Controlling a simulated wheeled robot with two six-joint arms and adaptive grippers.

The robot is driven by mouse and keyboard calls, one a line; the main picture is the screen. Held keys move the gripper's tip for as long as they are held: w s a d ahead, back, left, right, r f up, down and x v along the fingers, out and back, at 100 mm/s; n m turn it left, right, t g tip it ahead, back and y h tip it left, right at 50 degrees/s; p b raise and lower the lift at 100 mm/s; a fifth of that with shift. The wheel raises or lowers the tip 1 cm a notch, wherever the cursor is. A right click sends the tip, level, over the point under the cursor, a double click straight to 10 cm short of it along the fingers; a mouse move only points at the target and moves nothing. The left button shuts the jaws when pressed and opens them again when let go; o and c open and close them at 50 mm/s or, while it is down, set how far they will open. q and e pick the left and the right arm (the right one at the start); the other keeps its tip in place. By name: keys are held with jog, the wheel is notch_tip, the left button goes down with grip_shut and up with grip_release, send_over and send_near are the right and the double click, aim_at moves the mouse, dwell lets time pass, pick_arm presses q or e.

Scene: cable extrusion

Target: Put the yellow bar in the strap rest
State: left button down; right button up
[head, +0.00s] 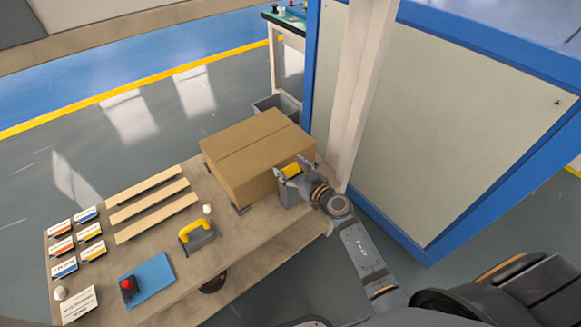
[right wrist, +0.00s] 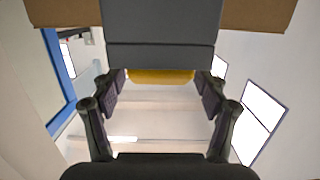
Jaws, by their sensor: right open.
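A yellow bar (head: 291,170) shows at the top of a grey block-like holder (head: 288,196) beside the cardboard box. In the right wrist view the yellow bar (right wrist: 160,76) lies between my fingers, partly hidden by a grey block (right wrist: 162,35). My right gripper (head: 293,172) is open around the bar; I cannot tell whether the fingers touch it. Another yellow piece, an arched handle (head: 197,230), stands on a dark grey base (head: 203,242) on the table. No label shows which grey piece is the strap rest. My left gripper is out of view.
A closed cardboard box (head: 255,150) stands close behind my right gripper. Wooden slats (head: 150,200), several small labelled boxes (head: 62,246) and a blue pad (head: 148,280) with a red button lie on the table. A pale post (head: 360,80) rises behind the gripper.

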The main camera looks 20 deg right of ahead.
jog(key=shift+f, duration=0.15)
jog(key=shift+f+b, duration=0.1)
jog(key=shift+b, duration=0.65)
jog(key=p+v, duration=0.1)
jog(key=v, duration=0.1)
jog(key=p+v, duration=0.1)
jog(key=v, duration=0.1)
jog(key=shift+r, duration=0.25)
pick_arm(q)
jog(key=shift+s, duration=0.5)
pick_arm(e)
send_near(291, 167)
jog(key=shift+s+f, duration=0.1)
jog(key=shift+s, duration=0.1)
